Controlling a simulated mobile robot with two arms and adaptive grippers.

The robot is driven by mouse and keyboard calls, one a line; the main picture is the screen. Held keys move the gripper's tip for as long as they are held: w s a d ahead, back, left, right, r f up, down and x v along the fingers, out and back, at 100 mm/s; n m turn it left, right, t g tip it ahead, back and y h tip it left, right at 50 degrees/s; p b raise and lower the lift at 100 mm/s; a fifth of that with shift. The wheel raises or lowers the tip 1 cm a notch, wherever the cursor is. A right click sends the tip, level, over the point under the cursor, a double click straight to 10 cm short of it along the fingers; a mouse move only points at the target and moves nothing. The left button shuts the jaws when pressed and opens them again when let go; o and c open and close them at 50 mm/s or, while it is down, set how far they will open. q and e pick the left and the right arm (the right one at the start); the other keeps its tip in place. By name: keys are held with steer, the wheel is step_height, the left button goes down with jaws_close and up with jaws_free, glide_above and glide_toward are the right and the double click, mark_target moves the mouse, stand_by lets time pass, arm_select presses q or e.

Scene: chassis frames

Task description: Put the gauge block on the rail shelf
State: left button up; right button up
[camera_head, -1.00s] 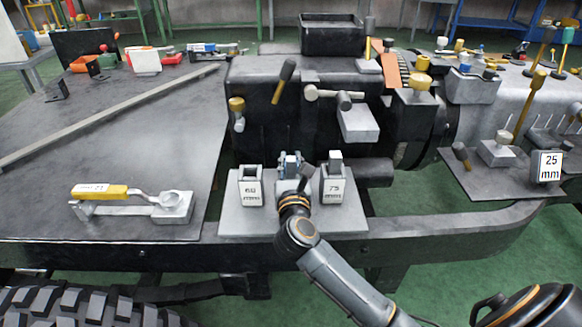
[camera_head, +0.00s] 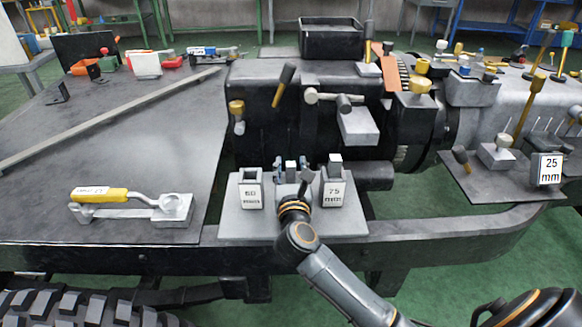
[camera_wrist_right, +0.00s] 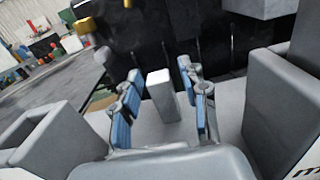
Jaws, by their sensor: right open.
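A small light-grey gauge block (camera_wrist_right: 162,96) stands upright between the two spread fingers of my right gripper (camera_wrist_right: 163,104). In the head view the block (camera_head: 291,170) shows as a pale top between the fingers of the right gripper (camera_head: 292,173). The fingers are open, one on each side, with a gap visible to the block in the wrist view. The block is over the light-grey shelf plate (camera_head: 345,226) on the chassis rail, between two labelled holders; my arm hides its base in the head view. My left gripper is not in view.
The 60 mm holder (camera_head: 250,192) at left looks empty. The 75 mm holder (camera_head: 333,190) at right has a pale block in its top. A yellow-handled tool (camera_head: 100,194) lies at left. A 25 mm sign (camera_head: 547,169) stands on the dark right-hand shelf (camera_head: 480,188).

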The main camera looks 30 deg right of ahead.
steer(key=v, duration=1.1)
steer(key=shift+a, duration=0.1)
steer(key=shift+s+a, duration=0.2)
steer(key=shift+s, duration=0.25)
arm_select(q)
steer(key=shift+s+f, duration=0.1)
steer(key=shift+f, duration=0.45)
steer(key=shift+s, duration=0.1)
